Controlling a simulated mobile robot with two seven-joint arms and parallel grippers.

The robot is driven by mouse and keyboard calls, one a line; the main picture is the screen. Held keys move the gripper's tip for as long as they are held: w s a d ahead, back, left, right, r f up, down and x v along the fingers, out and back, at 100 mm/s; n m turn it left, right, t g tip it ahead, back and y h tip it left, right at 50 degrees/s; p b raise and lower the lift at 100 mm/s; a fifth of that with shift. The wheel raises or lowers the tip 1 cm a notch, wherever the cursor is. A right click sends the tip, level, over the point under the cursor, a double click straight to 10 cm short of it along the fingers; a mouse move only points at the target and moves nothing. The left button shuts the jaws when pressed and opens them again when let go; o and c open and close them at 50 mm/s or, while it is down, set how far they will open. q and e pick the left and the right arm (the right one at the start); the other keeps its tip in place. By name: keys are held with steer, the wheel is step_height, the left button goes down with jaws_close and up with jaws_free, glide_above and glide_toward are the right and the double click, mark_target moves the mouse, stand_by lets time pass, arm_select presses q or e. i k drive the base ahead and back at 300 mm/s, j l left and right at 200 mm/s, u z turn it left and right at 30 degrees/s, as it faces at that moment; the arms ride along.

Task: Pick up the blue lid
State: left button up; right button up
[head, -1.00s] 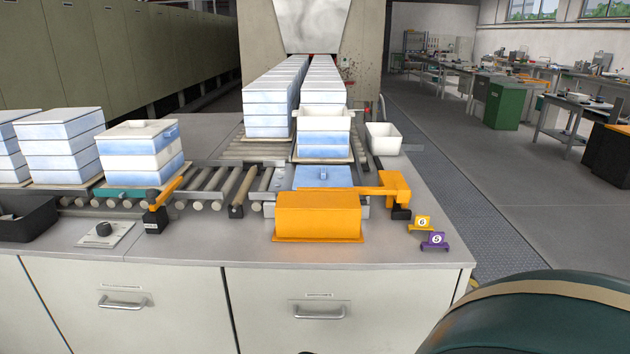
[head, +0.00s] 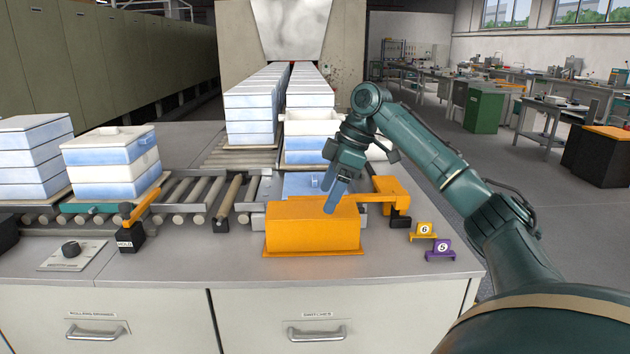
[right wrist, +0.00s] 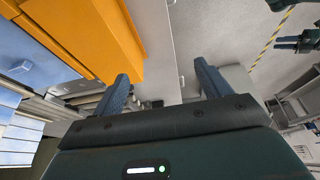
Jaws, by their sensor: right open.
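The blue lid (head: 300,186) lies flat behind the orange box, with a small raised handle on top. Its front part is hidden by the orange box, and my right gripper covers some of its right side. The lid also shows at the left edge of the right wrist view (right wrist: 42,75). My right gripper (head: 333,198) points downward with its blue fingers in front of the lid's right side in the head view, above the orange box. In the right wrist view its fingers (right wrist: 162,84) stand apart with nothing between them. My left gripper is out of view.
The orange box (head: 312,228) stands in front of the lid, and an orange arm on a post (head: 390,193) is to its right. Stacked white and blue boxes (head: 250,112) stand behind. Number markers 6 (head: 424,230) and 5 (head: 440,248) sit at the right.

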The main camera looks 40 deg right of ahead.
mark_target(295, 184)
steer(key=i+l, duration=0.25)
steer(key=l, duration=0.15)
steer(key=i+l, duration=0.55)
steer(key=l, duration=0.25)
